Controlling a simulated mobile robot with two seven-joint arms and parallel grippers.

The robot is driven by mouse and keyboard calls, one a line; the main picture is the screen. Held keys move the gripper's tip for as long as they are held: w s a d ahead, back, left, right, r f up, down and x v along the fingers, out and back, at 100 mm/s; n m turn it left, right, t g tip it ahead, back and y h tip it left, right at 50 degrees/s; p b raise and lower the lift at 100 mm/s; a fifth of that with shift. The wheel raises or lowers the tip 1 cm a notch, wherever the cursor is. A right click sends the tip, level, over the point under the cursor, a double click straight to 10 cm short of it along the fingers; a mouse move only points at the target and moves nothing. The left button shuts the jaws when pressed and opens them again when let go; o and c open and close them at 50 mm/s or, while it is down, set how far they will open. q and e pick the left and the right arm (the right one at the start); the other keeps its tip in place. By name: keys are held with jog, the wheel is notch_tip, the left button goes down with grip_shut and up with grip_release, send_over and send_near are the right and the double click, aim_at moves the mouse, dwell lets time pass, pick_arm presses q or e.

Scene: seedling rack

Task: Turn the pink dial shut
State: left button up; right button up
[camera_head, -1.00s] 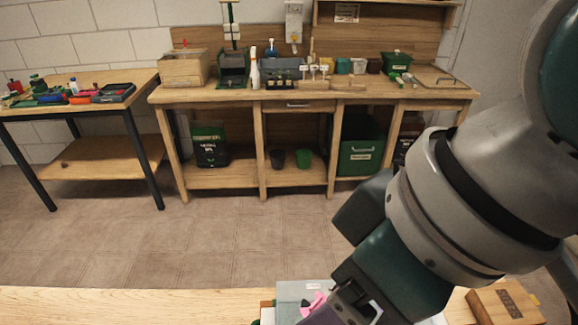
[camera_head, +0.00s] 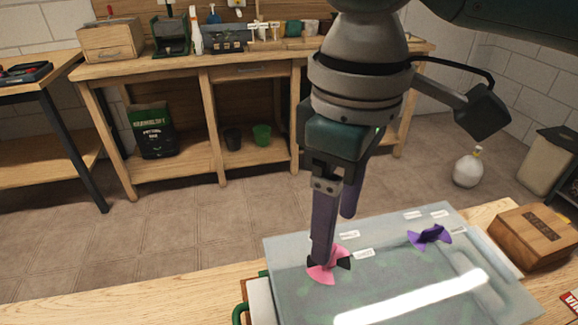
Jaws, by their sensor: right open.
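The pink dial (camera_head: 326,274) is a winged knob on a greenish-grey see-through panel (camera_head: 300,300) at the bottom of the head view. Dark parts show beside its pink wings. My right gripper (camera_head: 336,240) points down with its two purple-grey fingers apart. The nearer fingertip is over the dial and hides part of it; the other finger is behind it and ends higher in the picture. I cannot tell whether the fingers touch the dial. My left gripper is out of view.
A purple dial (camera_head: 430,235) sits on the same panel to the right, with small white labels nearby. A wooden box (camera_head: 533,236) stands on the table right of the panel. A workbench (camera_head: 240,68) stands at the back. Bare tabletop (camera_head: 170,305) shows at the left.

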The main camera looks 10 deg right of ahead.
notch_tip(320, 180, down, 4)
jog(key=shift+f, duration=0.2)
grip_shut()
dwell(0.6)
